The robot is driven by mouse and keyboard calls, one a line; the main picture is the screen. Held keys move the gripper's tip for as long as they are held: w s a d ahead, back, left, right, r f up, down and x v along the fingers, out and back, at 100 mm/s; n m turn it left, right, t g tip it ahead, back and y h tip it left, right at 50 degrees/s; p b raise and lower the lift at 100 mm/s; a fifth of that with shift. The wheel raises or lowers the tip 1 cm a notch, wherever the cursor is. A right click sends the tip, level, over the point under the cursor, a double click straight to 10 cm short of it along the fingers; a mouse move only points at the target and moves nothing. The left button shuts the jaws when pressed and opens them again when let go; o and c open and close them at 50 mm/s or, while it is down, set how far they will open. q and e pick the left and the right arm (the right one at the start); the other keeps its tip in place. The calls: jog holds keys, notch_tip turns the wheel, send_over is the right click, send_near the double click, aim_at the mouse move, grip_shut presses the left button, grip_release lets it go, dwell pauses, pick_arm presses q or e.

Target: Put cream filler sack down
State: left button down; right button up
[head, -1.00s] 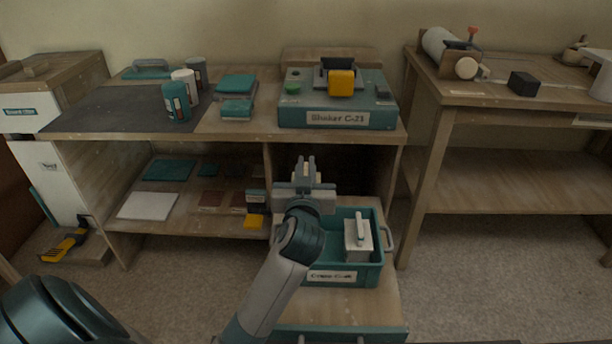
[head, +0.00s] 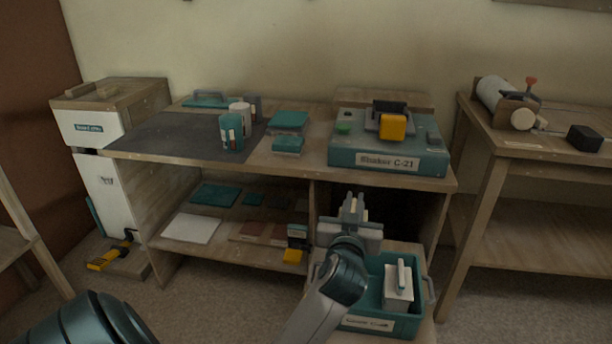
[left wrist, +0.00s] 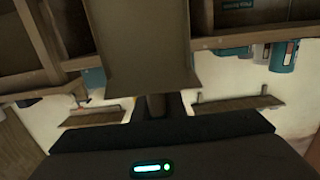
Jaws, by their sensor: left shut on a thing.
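My left gripper (head: 353,208) is in front of the wooden bench, above the back left of a teal crate. It is shut. In the left wrist view a broad, dull beige-brown body (left wrist: 140,50) fills the top middle, right at the gripper; I take it for the cream filler sack, though its far end is cut off. In the head view I cannot make the sack out clearly behind the gripper and arm. My right gripper is not in view.
The bench top (head: 270,158) carries a teal shaker (head: 345,157), cups and teal boxes. The teal crate (head: 375,325) holds a pale handled block (head: 398,287). A second table (head: 508,150) stands right. A white cabinet (head: 105,185) stands left. Floor shows between bench and table.

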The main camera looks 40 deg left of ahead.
pick_arm(q)
jog(key=s+d+f+m+h, duration=0.1)
jog(key=s+d+m+h, duration=0.1)
jog(key=d, duration=0.3)
jog(key=s+d+f+m+t+h, duration=0.1)
jog(key=s+d+m+h, duration=0.1)
jog(key=d+h, duration=0.2)
jog(key=s+d+f+m+t+h, duration=0.1)
jog(key=s+d+f+m+h, duration=0.1)
jog(key=d, duration=0.6)
jog(key=shift+s+h, duration=0.2)
jog(key=shift+h, duration=0.3)
jog(key=shift+d, duration=0.1)
